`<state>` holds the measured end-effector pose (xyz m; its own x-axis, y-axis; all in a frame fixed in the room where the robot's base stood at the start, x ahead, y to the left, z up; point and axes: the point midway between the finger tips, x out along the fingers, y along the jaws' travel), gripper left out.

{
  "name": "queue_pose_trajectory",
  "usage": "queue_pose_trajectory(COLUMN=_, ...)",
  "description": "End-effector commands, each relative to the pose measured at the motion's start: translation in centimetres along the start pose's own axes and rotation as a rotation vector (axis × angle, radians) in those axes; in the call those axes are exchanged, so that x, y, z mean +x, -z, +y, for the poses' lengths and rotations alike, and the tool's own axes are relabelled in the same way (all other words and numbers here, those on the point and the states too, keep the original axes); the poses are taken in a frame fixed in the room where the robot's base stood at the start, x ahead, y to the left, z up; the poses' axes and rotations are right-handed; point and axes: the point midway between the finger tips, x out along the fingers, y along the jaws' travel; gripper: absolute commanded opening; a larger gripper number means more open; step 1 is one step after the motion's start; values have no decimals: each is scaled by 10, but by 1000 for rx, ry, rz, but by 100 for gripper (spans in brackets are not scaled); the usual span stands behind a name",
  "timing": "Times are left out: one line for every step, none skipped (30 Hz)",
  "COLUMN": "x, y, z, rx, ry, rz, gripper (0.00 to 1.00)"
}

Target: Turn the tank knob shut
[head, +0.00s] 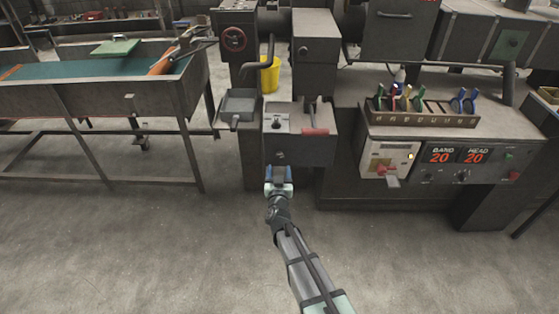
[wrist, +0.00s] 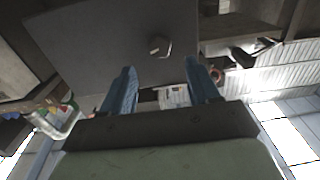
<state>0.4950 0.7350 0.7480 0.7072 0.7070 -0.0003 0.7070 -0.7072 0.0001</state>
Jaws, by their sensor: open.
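A dark grey tank box (head: 312,150) is fixed to the front of the machine. A small dark knob (head: 281,155) sits on its front face. In the wrist view the knob (wrist: 160,46) is a rounded dark piece with a pale mark, on the flat grey panel (wrist: 95,45). I take this to be the tank knob. My gripper (head: 279,171) is just below and in front of it, with blue fingers. In the wrist view my gripper (wrist: 160,65) is open and empty. The knob lies beyond the fingertips, between their lines, with no contact visible.
On top of the box are a light plate (head: 281,118) with a small dial and a red-handled lever (head: 315,131). A small grey tray (head: 238,106) juts out at left. A control panel (head: 455,157) and plier rack (head: 425,119) are at right. The floor in front is clear.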

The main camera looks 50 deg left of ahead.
Motion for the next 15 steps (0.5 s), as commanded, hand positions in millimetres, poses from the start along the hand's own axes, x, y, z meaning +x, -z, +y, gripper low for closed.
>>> queue_pose_trajectory(x=14, y=-1, z=-1, rx=0, ry=-1, rz=0, gripper=60)
queue_pose_trajectory(x=19, y=-1, z=-1, rx=0, ry=0, rz=0, gripper=60)
queue_pose_trajectory(x=26, y=-1, z=-1, rx=0, ry=0, rz=1, gripper=60)
queue_pose_trajectory(x=31, y=-1, z=-1, rx=1, ry=0, rz=1, gripper=60)
queue_pose_trajectory(x=36, y=0, z=-1, rx=1, ry=0, rz=1, gripper=60)
queue_pose_trajectory(x=42, y=0, z=-1, rx=0, ry=0, rz=1, gripper=60)
queue_pose_trajectory(x=47, y=0, z=-1, rx=0, ry=0, rz=1, gripper=60)
queue_pose_trajectory(x=50, y=0, z=-1, rx=0, ry=0, rz=1, gripper=60)
queue_pose_trajectory(x=55, y=0, z=-1, rx=0, ry=0, rz=1, gripper=60)
queue_pose_trajectory(x=57, y=0, z=-1, rx=0, ry=1, rz=0, gripper=60)
queue_pose_trajectory(x=60, y=0, z=-1, rx=0, ry=1, rz=0, gripper=60)
queue_pose_trajectory(x=62, y=0, z=-1, rx=0, ry=1, rz=0, gripper=60)
queue_pose_trajectory(x=63, y=0, z=0, rx=0, ry=1, rz=0, gripper=60)
queue_pose_trajectory(x=64, y=0, z=0, rx=0, ry=1, rz=0, gripper=60)
queue_pose_trajectory(x=65, y=0, z=0, rx=0, ry=1, rz=0, gripper=60)
